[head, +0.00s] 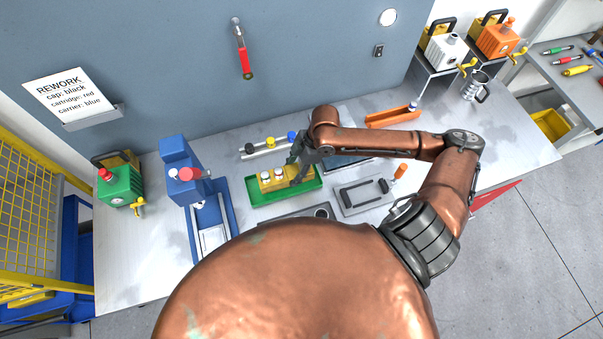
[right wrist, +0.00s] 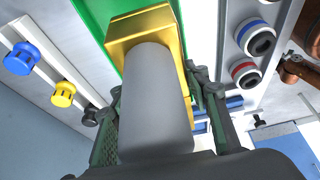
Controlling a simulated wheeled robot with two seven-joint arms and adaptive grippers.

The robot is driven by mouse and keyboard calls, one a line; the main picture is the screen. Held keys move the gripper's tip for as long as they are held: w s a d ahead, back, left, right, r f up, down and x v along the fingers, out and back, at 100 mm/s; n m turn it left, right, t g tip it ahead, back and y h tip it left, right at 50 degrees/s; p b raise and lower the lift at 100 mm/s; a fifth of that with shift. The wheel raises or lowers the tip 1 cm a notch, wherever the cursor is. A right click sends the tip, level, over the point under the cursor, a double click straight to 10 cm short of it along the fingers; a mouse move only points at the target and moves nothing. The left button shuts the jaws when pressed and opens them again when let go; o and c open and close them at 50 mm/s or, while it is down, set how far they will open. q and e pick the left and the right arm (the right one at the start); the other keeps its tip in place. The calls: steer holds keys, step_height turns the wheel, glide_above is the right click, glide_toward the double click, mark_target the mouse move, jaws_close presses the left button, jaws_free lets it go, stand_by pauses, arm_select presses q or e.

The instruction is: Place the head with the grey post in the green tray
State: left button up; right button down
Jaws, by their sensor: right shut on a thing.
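The head with the grey post, a yellow block (right wrist: 140,25) with a thick grey post (right wrist: 155,100), fills the middle of the right wrist view. My right gripper (right wrist: 160,115) is shut on it, one finger on each side. In the head view my right gripper (head: 302,164) is at the right end of the green tray (head: 287,197), over it. The green tray also shows behind the block in the right wrist view (right wrist: 92,18). Whether the block touches the tray floor I cannot tell. My left gripper is not seen.
A blue press (head: 178,155) stands left of the tray. A rail with black, yellow and blue caps (head: 270,143) lies behind it. A grey fixture (head: 362,197) and an orange bin (head: 392,115) lie to the right. The bench's left front is clear.

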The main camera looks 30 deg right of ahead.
mark_target(290, 176)
steer(key=shift+w+a+f, duration=0.3)
steer(key=shift+w+f, duration=0.65)
steer(key=shift+f, duration=1.55)
steer(key=c, duration=1.1)
jaws_free()
steer(key=shift+f, duration=0.15)
steer(key=v, duration=1.2)
